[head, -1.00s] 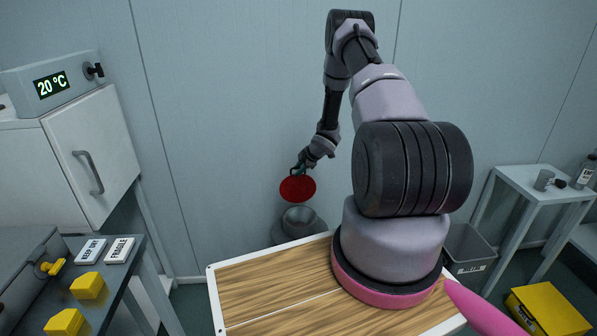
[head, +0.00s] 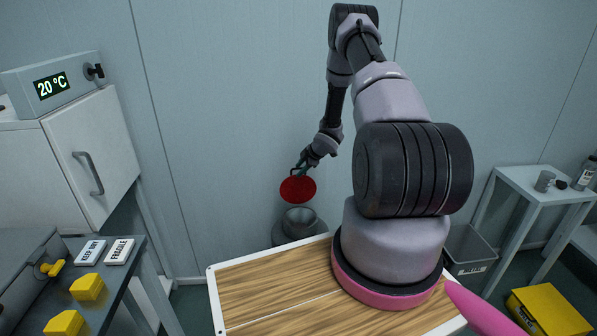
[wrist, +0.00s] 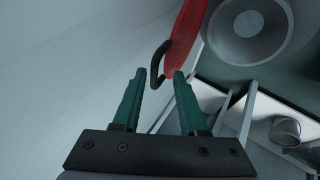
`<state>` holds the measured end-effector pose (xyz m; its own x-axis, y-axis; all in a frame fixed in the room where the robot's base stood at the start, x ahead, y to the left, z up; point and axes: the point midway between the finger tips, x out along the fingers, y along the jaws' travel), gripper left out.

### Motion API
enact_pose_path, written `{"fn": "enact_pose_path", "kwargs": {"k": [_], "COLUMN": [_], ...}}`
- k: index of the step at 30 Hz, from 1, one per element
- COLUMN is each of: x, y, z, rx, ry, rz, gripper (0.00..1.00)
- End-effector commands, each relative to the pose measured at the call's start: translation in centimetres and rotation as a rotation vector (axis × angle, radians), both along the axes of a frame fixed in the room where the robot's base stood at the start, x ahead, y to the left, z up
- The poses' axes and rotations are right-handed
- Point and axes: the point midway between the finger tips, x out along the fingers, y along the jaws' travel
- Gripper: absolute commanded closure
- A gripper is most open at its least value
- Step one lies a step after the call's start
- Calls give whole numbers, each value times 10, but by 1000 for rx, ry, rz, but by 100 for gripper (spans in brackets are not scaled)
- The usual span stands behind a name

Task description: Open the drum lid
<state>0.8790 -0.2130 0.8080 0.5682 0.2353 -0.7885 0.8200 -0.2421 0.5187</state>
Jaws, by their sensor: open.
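The red drum lid (head: 298,189) stands raised and tilted up above the grey drum (head: 300,220), whose open mouth shows below it. In the wrist view the lid (wrist: 187,35) is seen nearly edge-on, with its dark bent handle (wrist: 154,62) at its left side. The round mouth of the drum (wrist: 250,28) shows at the upper right. My gripper (wrist: 160,73) is open, its green fingers on either side of the handle's near part. I cannot tell whether a finger touches it. In the head view my gripper (head: 302,168) is small, at the lid's top edge.
A wooden-topped bench (head: 270,285) carries my arm's base. A grey bin (head: 468,250) and a white side table (head: 530,185) stand at the right, with a yellow box (head: 548,312) on the floor. A white cabinet (head: 80,160) stands at the left.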

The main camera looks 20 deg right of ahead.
Motion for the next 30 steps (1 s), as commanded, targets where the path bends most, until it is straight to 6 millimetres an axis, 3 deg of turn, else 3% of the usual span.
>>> {"fn": "enact_pose_path", "kwargs": {"k": [6,13,30], "x": [-25,-45,-51], "y": [-12,-19,-20], "z": [37,64,71], "rx": [-1,0,0], "ry": [-2,-2,0], "rz": [-1,-1,1], "gripper": [58,58,58]}}
